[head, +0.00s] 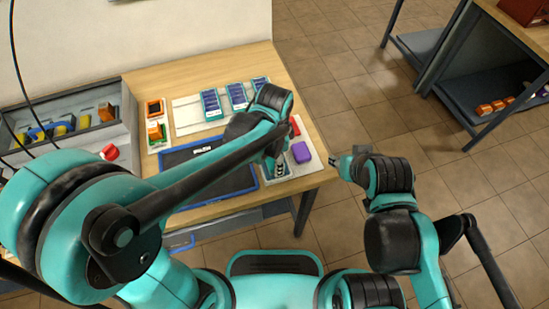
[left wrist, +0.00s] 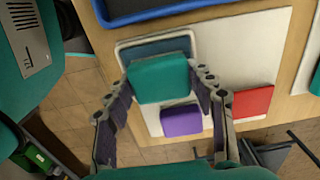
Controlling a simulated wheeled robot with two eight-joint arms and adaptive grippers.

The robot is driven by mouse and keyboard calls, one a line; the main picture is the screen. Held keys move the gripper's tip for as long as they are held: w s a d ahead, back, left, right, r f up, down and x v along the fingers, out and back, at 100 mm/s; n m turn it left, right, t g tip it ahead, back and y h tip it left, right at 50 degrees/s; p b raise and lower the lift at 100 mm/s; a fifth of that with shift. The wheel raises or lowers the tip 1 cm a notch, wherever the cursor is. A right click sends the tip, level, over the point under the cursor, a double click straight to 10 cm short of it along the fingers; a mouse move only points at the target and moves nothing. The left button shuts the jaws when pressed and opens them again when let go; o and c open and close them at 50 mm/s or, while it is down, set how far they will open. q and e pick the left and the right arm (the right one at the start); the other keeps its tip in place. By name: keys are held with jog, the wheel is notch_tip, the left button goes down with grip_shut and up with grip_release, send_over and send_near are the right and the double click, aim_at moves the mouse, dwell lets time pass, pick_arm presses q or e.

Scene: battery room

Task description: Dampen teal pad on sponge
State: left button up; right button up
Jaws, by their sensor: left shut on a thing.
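The teal pad (left wrist: 160,78) is held between the two fingertips of my left gripper (left wrist: 162,76) in the left wrist view. It covers much of a shallow dish with a dark blue-grey inside (left wrist: 183,45), which looks like the sponge. I cannot tell whether pad and sponge touch. In the head view my left gripper (head: 280,170) is over the table's front right corner, and the pad cannot be made out. My right gripper (head: 339,164) is off the table's right edge; its fingers are too small to read.
A purple pad (head: 301,152) and a red pad (head: 294,125) lie on a white board beside the dish. A blue-rimmed dark mat (head: 240,185) lies to the left. Blue battery packs (head: 237,97) stand behind.

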pick_arm(q)
jog(key=shift+r, duration=0.1)
notch_tip(320, 180, up, 7)
jog(key=p, duration=0.5)
jog(key=shift+p, duration=0.4)
dwell(0.4)
